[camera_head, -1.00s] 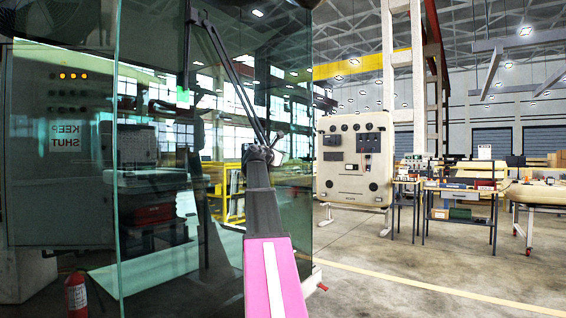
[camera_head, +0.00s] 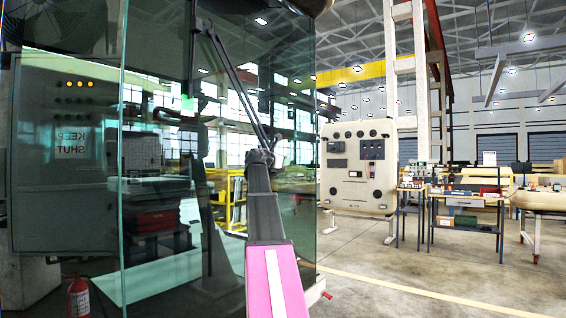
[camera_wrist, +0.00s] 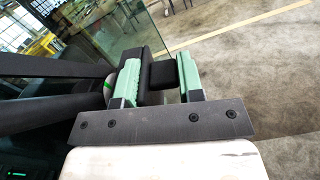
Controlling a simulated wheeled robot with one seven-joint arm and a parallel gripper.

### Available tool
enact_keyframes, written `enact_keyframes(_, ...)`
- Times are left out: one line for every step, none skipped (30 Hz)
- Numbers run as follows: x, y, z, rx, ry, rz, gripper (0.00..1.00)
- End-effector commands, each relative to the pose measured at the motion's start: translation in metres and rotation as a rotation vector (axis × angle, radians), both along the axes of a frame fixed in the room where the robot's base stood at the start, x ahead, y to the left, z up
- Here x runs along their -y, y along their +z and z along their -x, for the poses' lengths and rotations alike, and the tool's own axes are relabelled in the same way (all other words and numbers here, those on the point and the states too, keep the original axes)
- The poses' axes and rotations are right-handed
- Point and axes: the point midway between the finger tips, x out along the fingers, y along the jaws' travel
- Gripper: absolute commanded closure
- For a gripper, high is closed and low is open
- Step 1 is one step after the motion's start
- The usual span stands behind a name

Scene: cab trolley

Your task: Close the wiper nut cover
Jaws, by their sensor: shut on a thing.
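In the wrist view, my gripper (camera_wrist: 157,70) has its two green fingers on either side of a small black block (camera_wrist: 158,78), which looks like the wiper nut cover, and is shut on it. A dark round part with a green mark sits just left of the fingers, where the dark wiper arms (camera_wrist: 50,85) come in. How far the cover is tilted cannot be told. In the head view, my gripper (camera_head: 263,157) is at the lower end of the wiper arms (camera_head: 240,85) against the cab glass (camera_head: 160,235); the cover is too small to make out.
The glass cab fills the left, with a grey cabinet (camera_head: 65,150) and a red fire extinguisher (camera_head: 79,298). A beige panel (camera_head: 358,185) and workbenches (camera_head: 465,200) stand at the right. The floor (camera_head: 400,270) right of the cab is clear.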

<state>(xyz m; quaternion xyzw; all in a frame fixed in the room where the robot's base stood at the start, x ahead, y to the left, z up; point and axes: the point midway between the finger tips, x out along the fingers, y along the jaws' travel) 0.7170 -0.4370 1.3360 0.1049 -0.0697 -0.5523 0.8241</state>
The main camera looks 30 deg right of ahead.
Motion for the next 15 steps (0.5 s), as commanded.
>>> enact_keyframes(-0.0011,0.0014,-0.0031,0.007,0.007,0.000,1.00)
enact_keyframes(-0.0012,0.0014,-0.0031,0.007,0.008,0.001,1.00)
enact_keyframes(-0.0012,0.0013,-0.0033,0.007,0.008,0.001,1.00)
enact_keyframes(-0.0012,0.0013,-0.0033,0.006,0.009,0.000,1.00)
enact_keyframes(-0.0011,0.0013,-0.0033,0.006,0.009,0.000,1.00)
enact_keyframes(-0.0012,0.0013,-0.0034,0.006,0.009,0.000,1.00)
enact_keyframes(-0.0012,0.0014,-0.0035,0.007,0.009,-0.001,0.62)
enact_keyframes(-0.0012,0.0013,-0.0034,0.006,0.009,0.000,0.52)
enact_keyframes(-0.0012,0.0012,-0.0034,0.006,0.009,0.000,0.47)
enact_keyframes(-0.0011,0.0012,-0.0034,0.006,0.009,0.000,0.47)
enact_keyframes(-0.0011,0.0012,-0.0034,0.006,0.009,0.000,0.47)
enact_keyframes(-0.0011,0.0012,-0.0036,0.006,0.009,0.000,0.47)
enact_keyframes(-0.0011,0.0012,-0.0037,0.005,0.009,0.000,0.47)
enact_keyframes(-0.0011,0.0012,-0.0038,0.006,0.010,0.000,0.47)
enact_keyframes(-0.0010,0.0012,-0.0038,0.006,0.010,0.000,0.47)
